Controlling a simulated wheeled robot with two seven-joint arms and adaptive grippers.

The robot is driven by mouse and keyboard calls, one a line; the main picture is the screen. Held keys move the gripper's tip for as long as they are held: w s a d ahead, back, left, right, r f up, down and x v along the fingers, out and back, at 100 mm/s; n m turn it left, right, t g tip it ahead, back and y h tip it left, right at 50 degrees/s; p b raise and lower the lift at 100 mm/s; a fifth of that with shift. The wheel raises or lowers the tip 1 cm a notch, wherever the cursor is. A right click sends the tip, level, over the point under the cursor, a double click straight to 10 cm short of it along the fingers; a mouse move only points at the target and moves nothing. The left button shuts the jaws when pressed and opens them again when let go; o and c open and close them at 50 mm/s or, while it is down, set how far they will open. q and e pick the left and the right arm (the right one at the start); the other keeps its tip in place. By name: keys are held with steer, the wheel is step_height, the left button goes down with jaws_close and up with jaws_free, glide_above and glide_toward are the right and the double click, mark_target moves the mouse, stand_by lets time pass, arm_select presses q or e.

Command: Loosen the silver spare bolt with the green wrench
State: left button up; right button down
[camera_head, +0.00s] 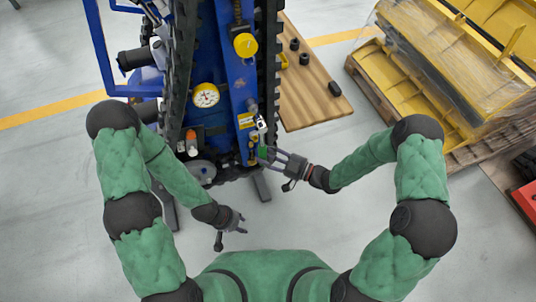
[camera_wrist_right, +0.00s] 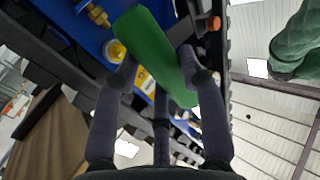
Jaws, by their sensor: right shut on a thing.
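The green wrench (camera_wrist_right: 155,50) is held between the fingers of my right gripper (camera_wrist_right: 160,78), and its green handle runs diagonally across the wrist view. In the head view a small part of the wrench (camera_head: 263,152) shows at the fingertips of my right gripper (camera_head: 266,155), beside the lower end of the blue carrier frame. A silver cylindrical piece (camera_head: 252,105) sits on the blue frame above the gripper; I cannot tell whether it is the spare bolt. The wrench's working end is not clear. My left gripper (camera_head: 238,222) hangs over the floor, away from the carrier; its jaw state is unclear.
The blue carrier (camera_head: 219,60) with black tracks fills the upper middle. It bears a round gauge (camera_head: 205,95) and a yellow knob (camera_head: 245,45). A wooden board (camera_head: 305,95) with black parts lies to its right. Yellow palletised parts (camera_head: 430,60) stand at the upper right.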

steer(key=shift+w+a+b, duration=0.25)
steer(key=shift+w+b, duration=0.2)
steer(key=shift+w, duration=0.3)
steer(key=shift+w+a+b, duration=0.2)
steer(key=shift+w+b, duration=0.25)
steer(key=shift+w, duration=0.3)
stand_by(3.8)
steer(key=c, duration=1.6)
jaws_free()
jaws_close()
